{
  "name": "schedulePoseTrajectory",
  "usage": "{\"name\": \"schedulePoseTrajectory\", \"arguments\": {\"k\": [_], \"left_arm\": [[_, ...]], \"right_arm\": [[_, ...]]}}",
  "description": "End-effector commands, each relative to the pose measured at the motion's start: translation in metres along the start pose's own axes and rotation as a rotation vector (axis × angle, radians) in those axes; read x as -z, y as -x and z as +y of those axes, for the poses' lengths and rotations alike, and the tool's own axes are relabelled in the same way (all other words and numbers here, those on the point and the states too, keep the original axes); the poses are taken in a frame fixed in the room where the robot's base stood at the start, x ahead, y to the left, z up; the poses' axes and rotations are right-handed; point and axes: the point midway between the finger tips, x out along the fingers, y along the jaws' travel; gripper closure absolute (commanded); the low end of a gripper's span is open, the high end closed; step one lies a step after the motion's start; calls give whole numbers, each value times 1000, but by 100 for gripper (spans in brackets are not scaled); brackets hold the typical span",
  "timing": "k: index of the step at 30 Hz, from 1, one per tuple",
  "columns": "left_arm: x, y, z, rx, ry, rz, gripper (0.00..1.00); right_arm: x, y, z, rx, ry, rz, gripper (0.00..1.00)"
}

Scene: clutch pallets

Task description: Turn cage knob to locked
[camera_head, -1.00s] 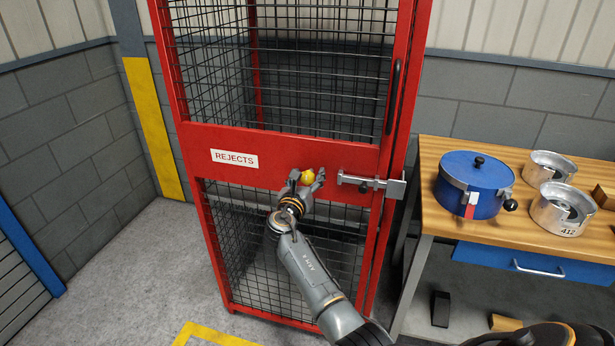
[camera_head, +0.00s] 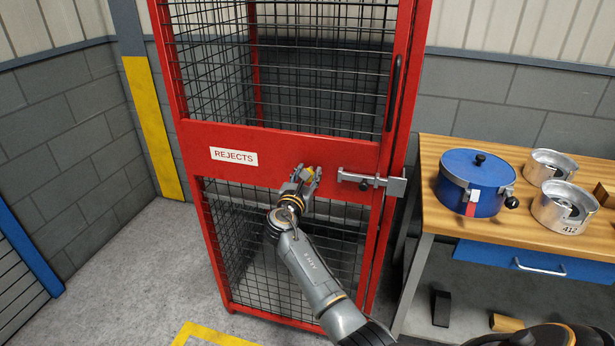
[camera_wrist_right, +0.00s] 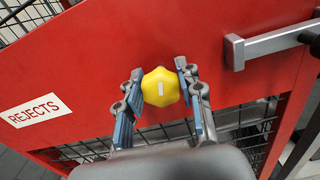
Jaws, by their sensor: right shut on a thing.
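The red reject cage (camera_head: 280,148) stands in front of me, with a mesh door and a REJECTS label (camera_head: 234,157). On its red cross panel is the yellow cage knob (camera_wrist_right: 161,87), lobed, with a short pale mark on its face. The mark lies about level in the right wrist view. In the head view the knob (camera_head: 309,175) is mostly hidden by my right gripper (camera_head: 308,173). The right gripper's fingers (camera_wrist_right: 160,85) are shut on the knob, one at each side. My left gripper is not in view.
A metal slide bolt (camera_head: 370,181) sits on the panel right of the knob, apart from the gripper. A wooden bench (camera_head: 440,152) at the right holds a blue lidded pot (camera_head: 470,190) and metal housings (camera_head: 560,205). The floor at left is clear.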

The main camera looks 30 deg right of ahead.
Motion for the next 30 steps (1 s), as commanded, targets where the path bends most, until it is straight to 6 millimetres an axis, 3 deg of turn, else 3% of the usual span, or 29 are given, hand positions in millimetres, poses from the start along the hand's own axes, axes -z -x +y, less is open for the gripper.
{"name": "schedulePoseTrajectory", "arguments": {"k": [30], "left_arm": [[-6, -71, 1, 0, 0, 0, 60]], "right_arm": [[6, 0, -4, 1, -963, -1, 95]]}}
